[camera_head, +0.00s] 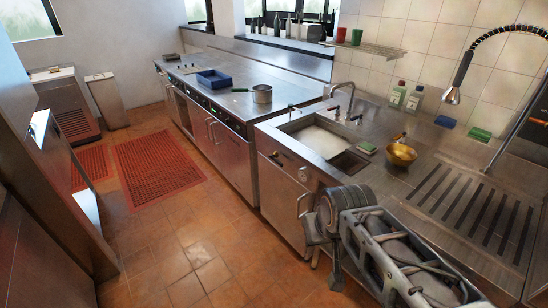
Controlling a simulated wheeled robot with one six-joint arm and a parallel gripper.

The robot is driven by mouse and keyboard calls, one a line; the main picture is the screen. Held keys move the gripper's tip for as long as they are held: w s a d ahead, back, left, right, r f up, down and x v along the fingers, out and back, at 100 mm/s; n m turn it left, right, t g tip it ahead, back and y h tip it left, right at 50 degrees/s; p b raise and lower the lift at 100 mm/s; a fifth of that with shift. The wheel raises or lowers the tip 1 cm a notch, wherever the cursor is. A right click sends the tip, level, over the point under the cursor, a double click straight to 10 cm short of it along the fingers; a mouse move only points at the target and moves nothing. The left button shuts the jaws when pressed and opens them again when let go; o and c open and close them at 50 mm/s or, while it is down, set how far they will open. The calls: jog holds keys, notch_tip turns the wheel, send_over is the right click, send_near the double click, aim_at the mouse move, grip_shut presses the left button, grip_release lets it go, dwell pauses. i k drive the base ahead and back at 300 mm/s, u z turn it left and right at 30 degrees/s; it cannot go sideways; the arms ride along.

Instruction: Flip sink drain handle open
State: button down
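The steel sink (322,137) is set into the counter right of centre, with a pale, foamy-looking surface in its basin. A small dark knob or lever (275,155) sits on the front panel below the sink's left side. It may be the drain handle, but it is too small to tell its position. My arm comes in from the bottom right. Its end, with my gripper (326,242), hangs in front of the cabinet below the sink's right side, to the right of and lower than that knob. The fingers are not clear enough to tell open from shut.
A faucet (342,95) stands behind the sink. A brass-coloured bowl (401,154) and a green sponge (367,148) are to its right. A pot (262,94) and blue tray (212,79) stand on the left counter. The tiled floor (200,240) is open, with red mats (155,170).

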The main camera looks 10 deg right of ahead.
aim_at(272, 156)
jog(key=u, duration=0.2)
jog(key=i, duration=1.4)
jog(key=u, duration=0.4)
